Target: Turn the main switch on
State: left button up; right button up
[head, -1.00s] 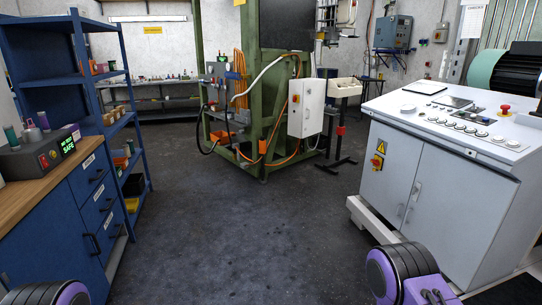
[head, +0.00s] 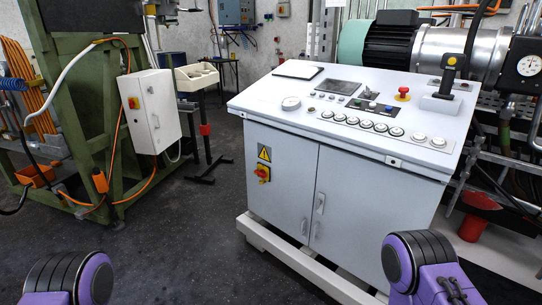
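A red and yellow rotary switch (head: 262,173), which looks like the main switch, sits on the left part of the front of a light grey control cabinet (head: 340,190). A yellow warning triangle (head: 264,153) is just above it. The switch is too small to read its position. Purple and black parts of my own arms show at the lower left and lower right edges, well apart from the switch. Neither gripper is in view.
The cabinet stands on a white base frame (head: 292,262). Its sloped top has a row of round gauges, a red emergency button (head: 403,93) and a joystick (head: 447,78). A green machine frame (head: 80,100) stands at left. Dark floor between them is clear.

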aim_at(262, 173)
jog(key=z, duration=0.05)
jog(key=i, duration=0.1)
jog(key=z, duration=0.05)
jog(key=k, duration=0.4)
jog(key=u, duration=0.65)
jog(key=i, duration=1.9)
jog(key=z, duration=1.3)
jog(key=i, duration=0.65)
jog(key=z, duration=0.65)
